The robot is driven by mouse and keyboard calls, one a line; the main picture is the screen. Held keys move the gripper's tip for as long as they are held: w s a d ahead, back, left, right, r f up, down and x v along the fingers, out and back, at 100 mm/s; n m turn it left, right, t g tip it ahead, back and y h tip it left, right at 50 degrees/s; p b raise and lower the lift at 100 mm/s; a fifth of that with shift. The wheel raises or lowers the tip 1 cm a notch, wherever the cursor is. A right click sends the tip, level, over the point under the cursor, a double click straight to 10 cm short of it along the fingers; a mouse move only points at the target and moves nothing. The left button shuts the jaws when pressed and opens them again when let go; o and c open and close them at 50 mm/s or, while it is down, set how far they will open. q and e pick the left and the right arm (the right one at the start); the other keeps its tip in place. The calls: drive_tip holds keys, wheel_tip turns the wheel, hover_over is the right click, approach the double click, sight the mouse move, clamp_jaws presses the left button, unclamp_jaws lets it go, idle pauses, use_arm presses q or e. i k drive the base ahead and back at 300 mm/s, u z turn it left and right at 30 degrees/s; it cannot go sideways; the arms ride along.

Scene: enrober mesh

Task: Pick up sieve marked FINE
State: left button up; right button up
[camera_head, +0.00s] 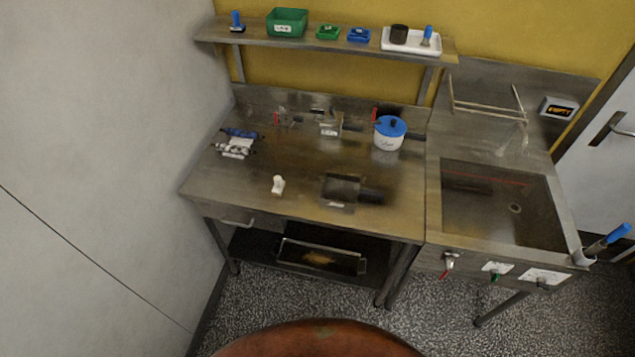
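Two square, box-like metal items on the steel table could be sieves. The nearer one (341,186) is at the table's front middle, with a dark handle pointing right and a small white label on its front. The farther one (330,125) stands near the back of the table, also with a pale label and a handle to the right. The lettering on both labels is too small to read, so I cannot tell which is marked FINE. Neither of my grippers is in view.
The steel table (235,187) also holds a blue-lidded white pot (389,134), a small white item (278,185) and rolled items (238,143) at left. A shelf (352,43) hangs above its back. A sink (500,207) adjoins at right. The table's front left is clear.

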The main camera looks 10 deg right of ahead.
sight(370, 194)
drive_tip(key=u, duration=0.1)
drive_tip(key=i, duration=0.9)
drive_tip(key=z, duration=0.4)
